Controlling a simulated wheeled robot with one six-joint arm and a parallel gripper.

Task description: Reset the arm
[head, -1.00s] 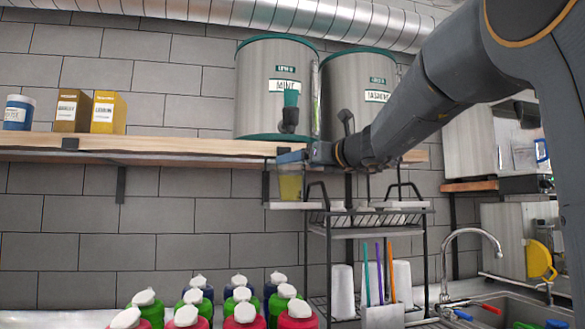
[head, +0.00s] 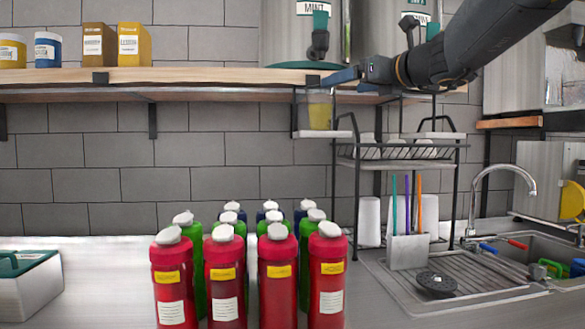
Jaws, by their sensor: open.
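My gripper (head: 340,78) is at the centre right of the head view, at the end of my arm, which reaches in from the upper right. It is open and level with the wooden shelf's front edge. A clear cup with yellow contents (head: 319,112) stands upright just below and left of the gripper, on a small white ledge (head: 322,134). I cannot tell whether the fingers touch the cup's rim. The mint dispenser (head: 290,30) is above, with its dark tap (head: 318,42) just above the gripper.
A wire rack (head: 400,150) stands right of the cup. Several red bottles (head: 224,275) and others fill the counter below. The wooden shelf (head: 200,76) carries jars and boxes. A sink (head: 525,250) is at right. A white box (head: 30,285) sits at the left.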

